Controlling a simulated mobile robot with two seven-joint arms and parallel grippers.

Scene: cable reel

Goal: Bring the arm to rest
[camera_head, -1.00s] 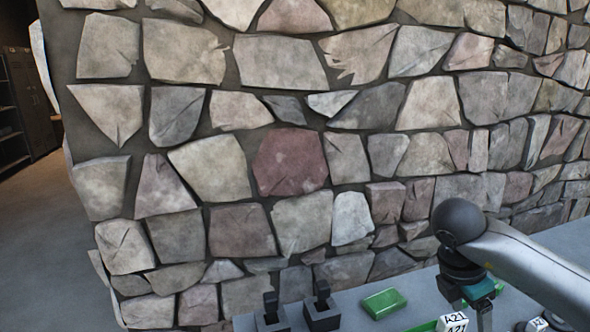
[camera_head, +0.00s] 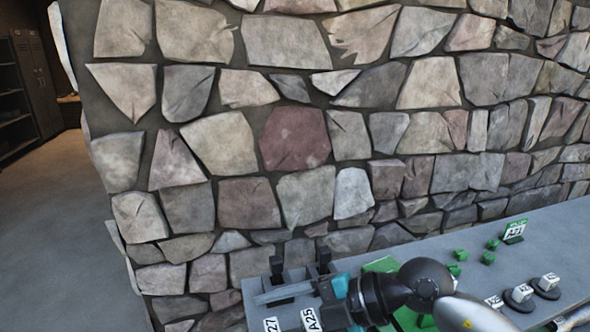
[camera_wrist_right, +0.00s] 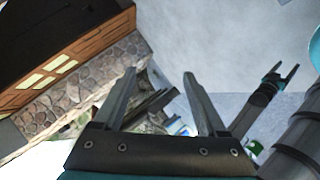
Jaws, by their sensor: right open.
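My right gripper (camera_head: 262,289) is low in the head view, reaching left over the grey bench (camera_head: 560,222) with its teal part and dark wrist behind it. In the right wrist view, its two fingers (camera_wrist_right: 159,74) stand apart with nothing between them. That camera looks tilted across the room. My left gripper is not in the head view.
Two dark lever blocks (camera_head: 323,264) stand behind my right gripper, close to it in the picture. A green piece (camera_head: 380,264), small green blocks (camera_head: 488,257), a labelled A21 piece (camera_head: 515,231) and white cubes on dark discs (camera_head: 547,284) lie right. A stone wall (camera_head: 295,140) stands behind.

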